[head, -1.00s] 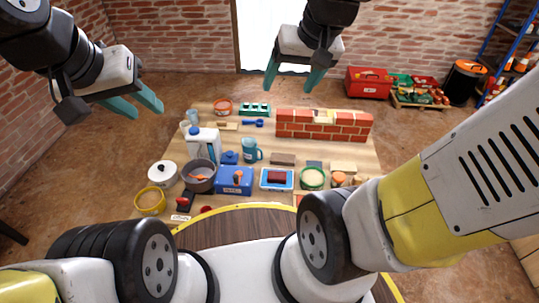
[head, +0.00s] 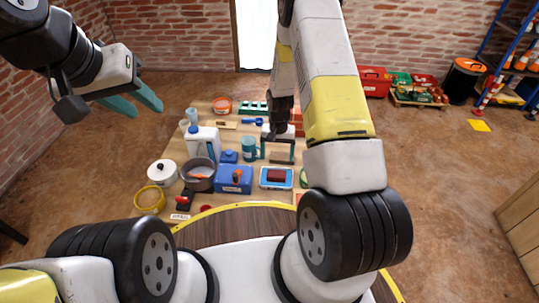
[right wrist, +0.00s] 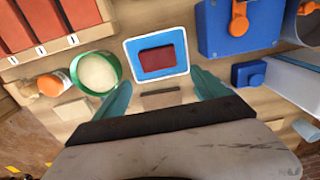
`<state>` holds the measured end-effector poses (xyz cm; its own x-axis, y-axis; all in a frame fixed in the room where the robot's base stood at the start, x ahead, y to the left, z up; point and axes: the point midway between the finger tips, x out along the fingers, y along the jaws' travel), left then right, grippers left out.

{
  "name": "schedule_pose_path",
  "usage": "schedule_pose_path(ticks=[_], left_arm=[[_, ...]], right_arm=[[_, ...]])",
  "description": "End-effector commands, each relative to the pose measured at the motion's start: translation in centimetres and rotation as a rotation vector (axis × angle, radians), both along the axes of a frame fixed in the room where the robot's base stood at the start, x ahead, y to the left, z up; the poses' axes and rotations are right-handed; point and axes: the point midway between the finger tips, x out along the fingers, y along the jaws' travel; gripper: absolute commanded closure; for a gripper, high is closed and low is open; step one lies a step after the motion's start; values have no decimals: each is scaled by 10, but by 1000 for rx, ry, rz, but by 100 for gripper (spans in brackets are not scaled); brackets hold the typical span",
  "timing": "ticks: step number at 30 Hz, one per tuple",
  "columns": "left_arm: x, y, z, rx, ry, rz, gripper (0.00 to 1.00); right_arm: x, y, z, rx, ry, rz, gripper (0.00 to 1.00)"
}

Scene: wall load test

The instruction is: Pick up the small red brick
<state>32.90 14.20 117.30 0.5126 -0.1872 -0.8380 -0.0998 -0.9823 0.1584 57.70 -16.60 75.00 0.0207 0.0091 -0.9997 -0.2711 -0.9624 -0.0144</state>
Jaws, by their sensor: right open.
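In the right wrist view the brick (right wrist: 158,58) sits flat inside the tray (right wrist: 133,47). My right gripper (head: 278,154) is over the table just behind the tray, partly hidden by its own arm in the head view. In the right wrist view its teal fingers (right wrist: 162,92) are spread wide and empty, with the brick beyond their tips. A grey-brown bar (right wrist: 160,91) shows between them. My left gripper (head: 136,105) is open and empty, raised left of the table.
A blue box (head: 233,180) stands left of the tray. A green-rimmed bowl (right wrist: 97,72) is close on its other side. My right arm hides much of the brick wall.

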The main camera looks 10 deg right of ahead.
Motion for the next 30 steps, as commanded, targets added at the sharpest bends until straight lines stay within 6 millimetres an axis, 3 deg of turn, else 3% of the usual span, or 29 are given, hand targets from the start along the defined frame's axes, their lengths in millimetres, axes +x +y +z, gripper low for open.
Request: schedule_pose_path(ticks=[3, 14, 21, 30], left_arm=[[0, 0, 0, 0, 0, 0, 64], [0, 0, 0, 0, 0, 0, 64], [0, 0, 0, 0, 0, 0, 64], [0, 0, 0, 0, 0, 0, 64]], right_arm=[[-4, -1, -24, -8, 18, -4, 16], [-6, 0, -63, -9, 22, -6, 16], [-7, 1, -98, -9, 23, -5, 16], [-6, 2, -106, -8, 21, -5, 16]])
